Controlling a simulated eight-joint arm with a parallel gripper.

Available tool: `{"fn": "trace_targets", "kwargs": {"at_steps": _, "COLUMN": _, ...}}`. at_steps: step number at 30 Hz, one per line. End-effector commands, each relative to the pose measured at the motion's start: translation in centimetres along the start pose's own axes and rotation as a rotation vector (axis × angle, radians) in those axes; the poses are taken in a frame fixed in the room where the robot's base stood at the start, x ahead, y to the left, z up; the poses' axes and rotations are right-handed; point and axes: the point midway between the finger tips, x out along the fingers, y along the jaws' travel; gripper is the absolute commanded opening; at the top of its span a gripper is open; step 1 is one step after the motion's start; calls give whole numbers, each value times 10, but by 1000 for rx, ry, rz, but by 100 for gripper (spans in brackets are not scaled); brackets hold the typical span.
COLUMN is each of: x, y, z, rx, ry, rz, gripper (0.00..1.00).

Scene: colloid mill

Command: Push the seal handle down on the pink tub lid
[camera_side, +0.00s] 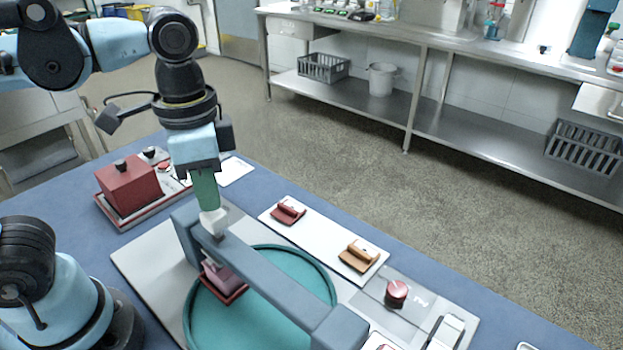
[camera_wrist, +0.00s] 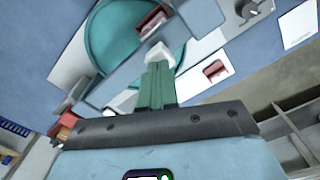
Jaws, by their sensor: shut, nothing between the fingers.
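A small pink-mauve tub (camera_side: 222,277) with a darker red base sits in the round teal tray, partly hidden behind the grey-blue beam. It also shows near the top of the wrist view (camera_wrist: 152,19). Its lid and seal handle are too small and covered to tell apart, so I cannot tell the handle's position. My gripper (camera_side: 212,222) points down with green fingers and white tips, shut and empty. The tips overlap the beam near its left end, above the tub in the picture. I cannot tell whether they touch anything. The white tips also show in the wrist view (camera_wrist: 157,55).
The grey-blue beam (camera_side: 270,285) spans the teal tray (camera_side: 325,283). A white plate (camera_side: 322,240) bears a red clip (camera_side: 288,210) and an orange clip (camera_side: 358,256). A red box (camera_side: 127,188) stands at left.

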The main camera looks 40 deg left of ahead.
Motion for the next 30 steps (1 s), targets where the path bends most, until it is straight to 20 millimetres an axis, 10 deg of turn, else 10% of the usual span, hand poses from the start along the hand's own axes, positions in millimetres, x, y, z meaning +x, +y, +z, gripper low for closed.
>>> {"fn": "trace_targets", "kwargs": {"at_steps": 30, "x": 14, "y": 0, "z": 0, "rx": 0, "ry": 0, "rz": 0, "gripper": 0}}
